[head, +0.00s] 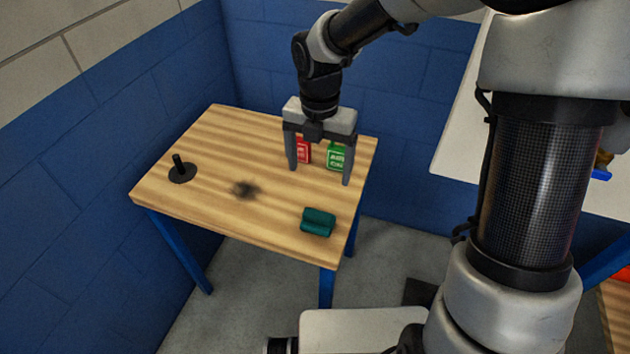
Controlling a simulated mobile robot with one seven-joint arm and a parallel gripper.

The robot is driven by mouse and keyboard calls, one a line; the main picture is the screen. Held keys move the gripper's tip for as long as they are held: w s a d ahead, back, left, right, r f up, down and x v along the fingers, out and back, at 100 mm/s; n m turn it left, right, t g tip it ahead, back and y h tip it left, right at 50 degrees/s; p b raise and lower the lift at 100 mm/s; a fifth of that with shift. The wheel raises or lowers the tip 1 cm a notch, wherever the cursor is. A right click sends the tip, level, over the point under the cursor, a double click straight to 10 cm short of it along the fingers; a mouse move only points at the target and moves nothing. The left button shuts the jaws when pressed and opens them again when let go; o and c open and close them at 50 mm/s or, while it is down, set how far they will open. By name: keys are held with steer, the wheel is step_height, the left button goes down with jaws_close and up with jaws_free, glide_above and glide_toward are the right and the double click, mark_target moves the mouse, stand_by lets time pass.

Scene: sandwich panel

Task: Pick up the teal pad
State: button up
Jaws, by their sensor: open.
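The teal pad (318,222) lies on the wooden table (215,190) near its front right corner. It is a small dark teal block with a groove or step along it. My gripper (319,178) is above the back right part of the table, pointing down with its two grey fingers spread apart. It is behind the teal pad in the picture and apart from it. Nothing shows held between the fingers. The gripper partly covers a red box and a green box.
The red box (304,151) and the green box (337,156) stand at the table's back right. A black disc with an upright peg (181,172) stands at the left. Blue walls (270,60) close off the back and left.

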mark_target(318, 214)
step_height(318, 214, down, 12)
steer(key=b, duration=0.3)
steer(key=shift+f, duration=0.2)
steer(key=f, duration=0.2)
steer(key=s+f+b, duration=0.1)
steer(key=f, duration=0.1)
steer(key=shift+f+b, duration=0.3)
steer(key=shift+w+a+f, duration=0.1)
steer(key=shift+f, duration=0.25)
steer(key=c, duration=1.2)
steer(key=shift+o, duration=0.2)
step_height(318, 214, up, 10)
steer(key=p, duration=0.2)
steer(key=shift+r+p, duration=0.1)
steer(key=shift+p, duration=0.25)
steer(key=shift+o, duration=1)
steer(key=shift+c, duration=0.4)
